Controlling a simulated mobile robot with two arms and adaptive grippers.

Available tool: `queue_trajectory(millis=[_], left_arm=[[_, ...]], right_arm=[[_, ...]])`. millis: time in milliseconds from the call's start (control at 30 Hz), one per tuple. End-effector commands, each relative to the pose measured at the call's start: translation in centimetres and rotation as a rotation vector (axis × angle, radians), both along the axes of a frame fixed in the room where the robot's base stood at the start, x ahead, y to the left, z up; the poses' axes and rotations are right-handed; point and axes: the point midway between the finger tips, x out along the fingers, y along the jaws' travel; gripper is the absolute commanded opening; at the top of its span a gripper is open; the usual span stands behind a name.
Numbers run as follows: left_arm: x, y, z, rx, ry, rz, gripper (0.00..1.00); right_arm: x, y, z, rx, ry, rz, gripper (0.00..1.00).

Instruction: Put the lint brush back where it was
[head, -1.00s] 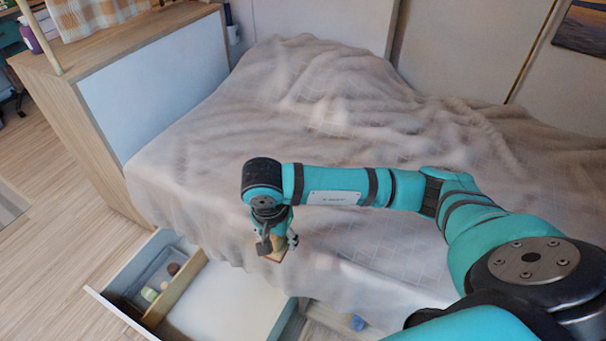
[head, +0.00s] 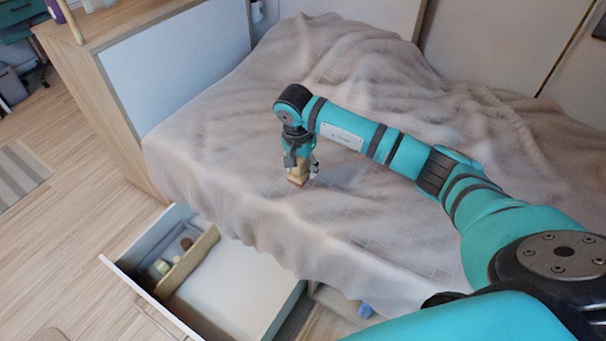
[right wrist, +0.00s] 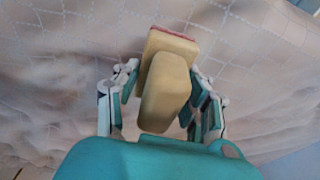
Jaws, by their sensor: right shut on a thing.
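The lint brush (right wrist: 165,85) is a pale wooden block with a red edge at its far end. My right gripper (right wrist: 160,98) is shut on it, with one finger on each side. In the head view the lint brush (head: 297,171) hangs below my right gripper (head: 299,162), over the blanket near the bed's front side. An open white drawer (head: 225,293) juts out from under the bed, below and left of the brush. My left gripper is not in view.
A wooden divider (head: 187,262) splits the drawer. The narrow left compartment holds small items, one brown (head: 187,243) and one pale green (head: 161,267). The wider right compartment looks empty. The blanket-covered bed (head: 380,90) lies behind, and a wooden cabinet (head: 95,110) stands at the left.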

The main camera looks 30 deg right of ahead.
Motion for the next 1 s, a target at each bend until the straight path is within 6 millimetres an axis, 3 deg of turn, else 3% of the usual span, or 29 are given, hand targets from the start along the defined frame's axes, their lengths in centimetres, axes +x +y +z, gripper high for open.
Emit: queue_trajectory(millis=[233, 733, 767, 900, 1000], left_arm=[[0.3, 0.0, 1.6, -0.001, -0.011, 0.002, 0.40], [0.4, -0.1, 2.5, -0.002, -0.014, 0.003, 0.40], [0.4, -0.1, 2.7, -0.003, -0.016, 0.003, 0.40], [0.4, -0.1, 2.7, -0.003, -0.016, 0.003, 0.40], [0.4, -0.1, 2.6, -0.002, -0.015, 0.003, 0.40]], right_arm=[[0.3, -0.1, -3.3, 0.001, 0.002, 0.000, 0.17], [0.3, -0.2, -3.8, -0.001, -0.001, 0.000, 0.17], [0.3, -0.2, -3.8, -0.001, 0.000, 0.000, 0.45], [0.3, -0.2, -3.8, -0.001, 0.000, 0.000, 0.63], [0.3, -0.2, -3.8, -0.001, 0.000, 0.000, 0.66]])
